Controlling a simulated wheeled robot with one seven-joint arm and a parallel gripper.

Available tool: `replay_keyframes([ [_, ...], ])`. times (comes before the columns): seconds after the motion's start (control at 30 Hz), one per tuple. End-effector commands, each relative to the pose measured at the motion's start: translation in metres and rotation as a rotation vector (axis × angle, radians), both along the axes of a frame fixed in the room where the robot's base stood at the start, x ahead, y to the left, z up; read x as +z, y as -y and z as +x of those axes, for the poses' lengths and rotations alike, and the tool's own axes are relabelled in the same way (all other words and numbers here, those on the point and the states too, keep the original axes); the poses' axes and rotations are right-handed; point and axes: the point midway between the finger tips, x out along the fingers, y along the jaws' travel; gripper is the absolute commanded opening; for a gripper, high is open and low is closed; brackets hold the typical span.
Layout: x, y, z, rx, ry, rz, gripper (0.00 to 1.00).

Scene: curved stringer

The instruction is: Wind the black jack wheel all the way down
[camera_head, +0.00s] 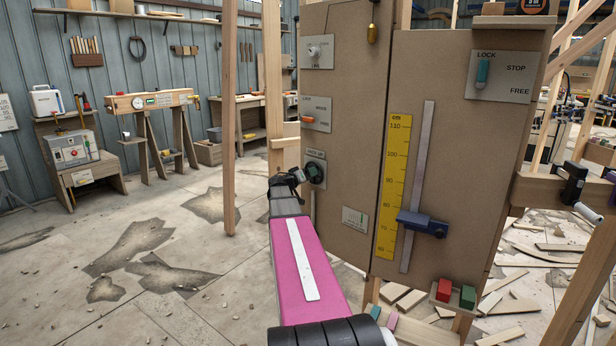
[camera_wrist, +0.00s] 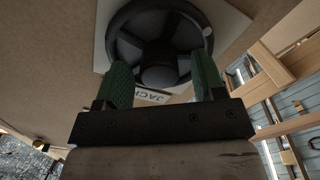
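The black jack wheel (camera_head: 317,173) is on a small plate on the left face of the brown panel, and my gripper (camera_head: 297,174) is close in front of it. In the wrist view the wheel (camera_wrist: 157,45) shows its rim, spokes and round hub. My gripper (camera_wrist: 163,65) is open there, its two green fingers apart on either side of the hub and overlapping the lower rim. Whether they touch the wheel I cannot tell. A plate marked JACK (camera_wrist: 152,97) lies partly hidden behind the fingers.
A blue carriage (camera_head: 422,224) sits low on a rail beside a yellow cm scale (camera_head: 393,185). A wooden post (camera_head: 229,115) stands left; floor beyond is mostly open.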

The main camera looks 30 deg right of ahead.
Motion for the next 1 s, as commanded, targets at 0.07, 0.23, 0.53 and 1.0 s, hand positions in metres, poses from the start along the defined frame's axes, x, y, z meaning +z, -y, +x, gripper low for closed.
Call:
replay_keyframes([
  [0.07, 0.0, 0.0, 0.0, 0.0, 0.001, 0.0, 0.63],
  [0.23, 0.0, -0.008, -0.003, 0.001, 0.001, 0.001, 0.63],
  [0.53, 0.0, -0.059, -0.017, 0.002, 0.0, 0.0, 0.63],
  [1.0, 0.0, -0.105, -0.028, 0.0, 0.0, 0.0, 0.63],
])
